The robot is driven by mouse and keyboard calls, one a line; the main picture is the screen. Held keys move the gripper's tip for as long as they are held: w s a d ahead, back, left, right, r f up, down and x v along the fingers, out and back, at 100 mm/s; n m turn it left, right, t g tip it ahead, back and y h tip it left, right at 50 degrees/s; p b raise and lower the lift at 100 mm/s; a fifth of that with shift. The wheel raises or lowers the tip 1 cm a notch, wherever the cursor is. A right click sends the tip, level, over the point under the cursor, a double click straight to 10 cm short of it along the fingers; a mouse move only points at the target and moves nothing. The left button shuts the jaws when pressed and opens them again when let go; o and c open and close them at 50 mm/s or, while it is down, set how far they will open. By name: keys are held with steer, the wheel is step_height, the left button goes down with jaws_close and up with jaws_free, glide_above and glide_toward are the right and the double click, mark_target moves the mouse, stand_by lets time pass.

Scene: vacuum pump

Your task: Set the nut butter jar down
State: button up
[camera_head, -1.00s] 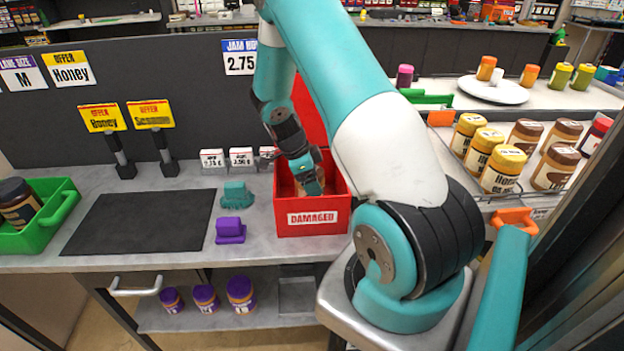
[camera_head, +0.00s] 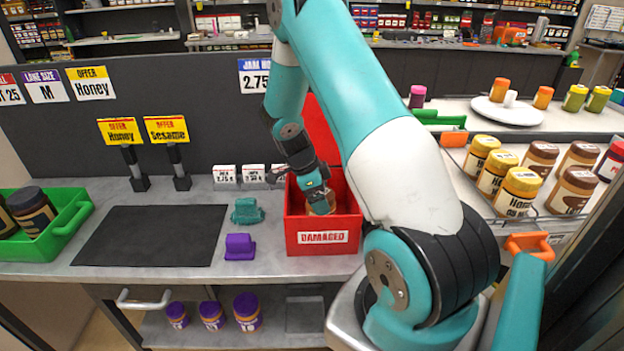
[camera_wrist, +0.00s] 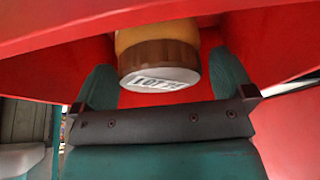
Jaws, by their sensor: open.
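The nut butter jar (camera_head: 322,204) is in the red bin marked DAMAGED (camera_head: 290,228), partly hidden by the bin's front wall and my gripper. In the wrist view the jar (camera_wrist: 158,52) shows a tan body, a brown band and a white end face with LOT lettering. My gripper (camera_head: 317,194) is just above the jar, at the bin's mouth. In the wrist view the gripper's (camera_wrist: 163,80) teal fingers stand apart on either side of the jar, with gaps visible. The gripper is open. What the jar rests on is hidden.
A green crate (camera_head: 72,222) with dark-lidded jars stands left, beside a black mat (camera_head: 150,236). A teal block (camera_head: 246,211) and a purple block (camera_head: 240,247) sit left of the bin. Several honey and brown-lidded jars (camera_head: 519,192) stand on the right shelf.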

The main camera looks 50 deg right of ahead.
steer(key=b+v, duration=0.2)
steer(key=v, duration=0.8)
steer(key=a+r+n+t+y, duration=0.1)
steer(key=a+r+n, duration=0.1)
steer(key=a+n, duration=0.35)
steer(key=s+a+r+n+t, duration=0.1)
steer(key=a+r+n, duration=0.2)
steer(key=a+n, duration=0.3)
steer(key=a+r+n+t+y, duration=0.1)
steer(key=a+r+n, duration=0.1)
steer(key=a+n, duration=0.35)
steer(key=s+a+r+n+y, duration=0.2)
steer(key=s+a+n, duration=0.6)
steer(key=a+n, duration=0.1)
steer(key=s+a+r+n+y, duration=0.3)
steer(key=s+a+n, duration=0.6)
steer(key=a, duration=0.1)
steer(key=shift+a, duration=0.2)
